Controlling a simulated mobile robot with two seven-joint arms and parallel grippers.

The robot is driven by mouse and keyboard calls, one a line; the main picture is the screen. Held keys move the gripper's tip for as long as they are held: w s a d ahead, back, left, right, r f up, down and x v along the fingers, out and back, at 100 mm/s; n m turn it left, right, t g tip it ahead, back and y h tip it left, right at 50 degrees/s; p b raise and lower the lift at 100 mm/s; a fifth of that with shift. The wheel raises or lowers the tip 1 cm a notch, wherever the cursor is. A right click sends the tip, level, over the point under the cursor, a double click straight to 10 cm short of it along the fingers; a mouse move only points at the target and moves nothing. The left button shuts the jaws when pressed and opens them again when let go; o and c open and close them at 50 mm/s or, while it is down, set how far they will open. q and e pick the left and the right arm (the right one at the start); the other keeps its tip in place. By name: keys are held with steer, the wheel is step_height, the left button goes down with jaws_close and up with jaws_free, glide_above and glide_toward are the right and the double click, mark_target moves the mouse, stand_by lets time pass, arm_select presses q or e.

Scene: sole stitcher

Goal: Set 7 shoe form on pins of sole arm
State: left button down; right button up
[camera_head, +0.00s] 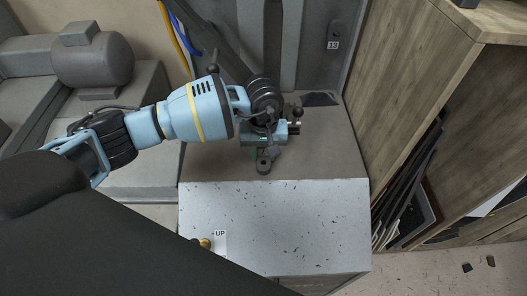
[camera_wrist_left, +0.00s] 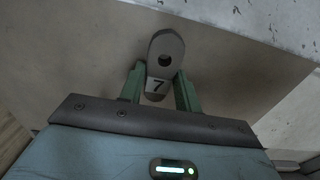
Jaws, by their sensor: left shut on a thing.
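The shoe form (camera_wrist_left: 165,52) is a grey, rounded piece with a dark round hole and a "7" label. In the left wrist view it sits between the two green fingers of my left gripper (camera_wrist_left: 160,90), which is shut on it. In the head view my left gripper (camera_head: 267,146) points down over the grey-brown surface, and the dark form (camera_head: 264,163) sticks out below it. I cannot tell whether the form touches anything beneath. I cannot make out the sole arm or its pins in either view. My right gripper is not in view.
A grey machine body marked 13 (camera_head: 333,45) stands behind. A dark flat patch (camera_head: 320,99) lies right of the gripper. A speckled grey block (camera_head: 290,225) with an UP sign (camera_head: 220,241) is in front. A wooden shelf (camera_head: 410,75) bounds the right side.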

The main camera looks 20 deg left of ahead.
mark_target(264, 156)
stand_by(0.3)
arm_select(q)
steer(key=c, duration=0.9)
jaws_free()
step_height(264, 156, up, 8)
steer(key=shift+f, duration=0.1)
